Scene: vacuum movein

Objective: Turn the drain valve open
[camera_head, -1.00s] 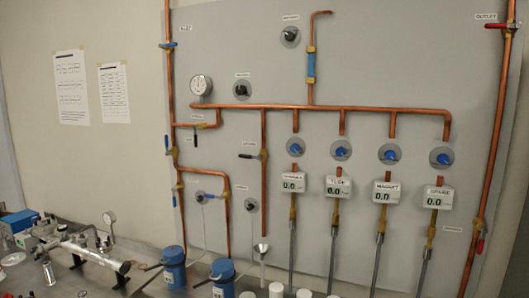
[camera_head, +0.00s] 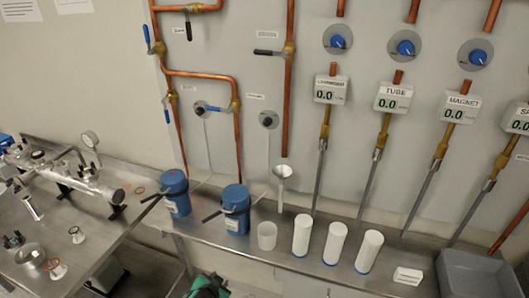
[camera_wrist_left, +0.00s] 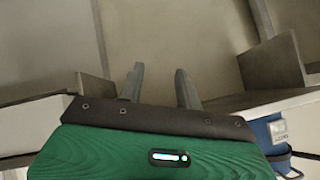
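Several valves show on the copper pipes in the head view. One has a dark lever (camera_head: 268,52) on a vertical pipe (camera_head: 287,105) whose open lower end hangs above a funnel (camera_head: 282,172). Others have blue levers, an upper one (camera_head: 147,36) and a lower one (camera_head: 166,115) at left, and one (camera_head: 216,108) beside the right bend. The labels are too small to read, so I cannot tell which is the drain valve. My left gripper (camera_wrist_left: 160,88) shows two separated, empty fingers in the left wrist view, away from the valves. My right gripper is not in view.
Two blue canisters (camera_head: 175,194) (camera_head: 236,210) with dark handles, a clear cup (camera_head: 267,236) and white cylinders (camera_head: 302,235) stand on the metal shelf (camera_head: 215,222). A steel bench (camera_head: 115,225) with apparatus is at left. A grey bin (camera_head: 480,275) is at right.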

